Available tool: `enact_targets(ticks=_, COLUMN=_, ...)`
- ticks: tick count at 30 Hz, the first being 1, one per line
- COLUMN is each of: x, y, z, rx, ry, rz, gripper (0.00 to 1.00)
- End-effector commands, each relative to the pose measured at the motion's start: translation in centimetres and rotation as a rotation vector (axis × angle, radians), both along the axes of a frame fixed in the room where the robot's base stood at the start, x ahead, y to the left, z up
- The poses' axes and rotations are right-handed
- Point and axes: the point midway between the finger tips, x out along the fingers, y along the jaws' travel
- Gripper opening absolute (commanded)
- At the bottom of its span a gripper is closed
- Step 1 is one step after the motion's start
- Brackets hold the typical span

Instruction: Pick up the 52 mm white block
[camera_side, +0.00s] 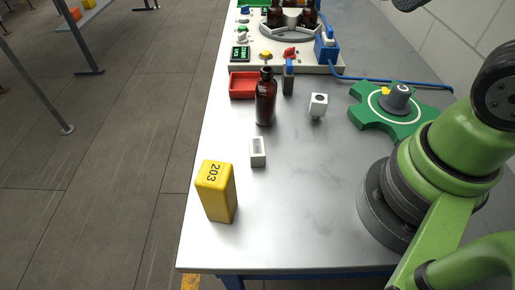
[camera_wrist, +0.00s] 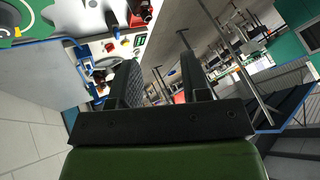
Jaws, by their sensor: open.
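Two small white blocks stand on the grey table in the side view. One white block (camera_side: 258,152) has a grey panel on its top and stands near the yellow block. The other white block (camera_side: 318,105) has a dark round spot on its face and stands farther back to the right. I cannot read a size on either. My gripper (camera_wrist: 157,72) shows in the wrist view with its two dark fingers apart and nothing between them. The fingers are outside the side view. I cannot make out either white block in the wrist view.
A tall yellow block (camera_side: 217,191) marked 203 stands at the front left. An amber bottle (camera_side: 265,98), a red tray (camera_side: 242,86) and a dark upright piece (camera_side: 288,78) stand behind. A green star-shaped wheel (camera_side: 361,117) lies right. The front middle of the table is clear.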

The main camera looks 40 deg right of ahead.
Motion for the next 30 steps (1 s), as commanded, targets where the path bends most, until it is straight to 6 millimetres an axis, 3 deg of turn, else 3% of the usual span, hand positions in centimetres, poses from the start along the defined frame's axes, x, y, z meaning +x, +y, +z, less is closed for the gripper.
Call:
enact_targets(ticks=5, x=0.0, y=0.0, z=0.0, rx=0.000, ry=0.000, rz=0.000, gripper=0.43)
enact_targets(ticks=11, x=0.0, y=0.0, z=0.0, rx=0.000, ry=0.000, rz=0.000, gripper=0.84)
enact_targets(ticks=23, x=0.9, y=0.1, z=-0.1, rx=-0.027, ry=0.026, rz=0.041, gripper=0.85)
enact_targets(ticks=30, x=6.0, y=1.4, z=-2.3, rx=-0.184, ry=0.154, rz=0.301, gripper=0.85)
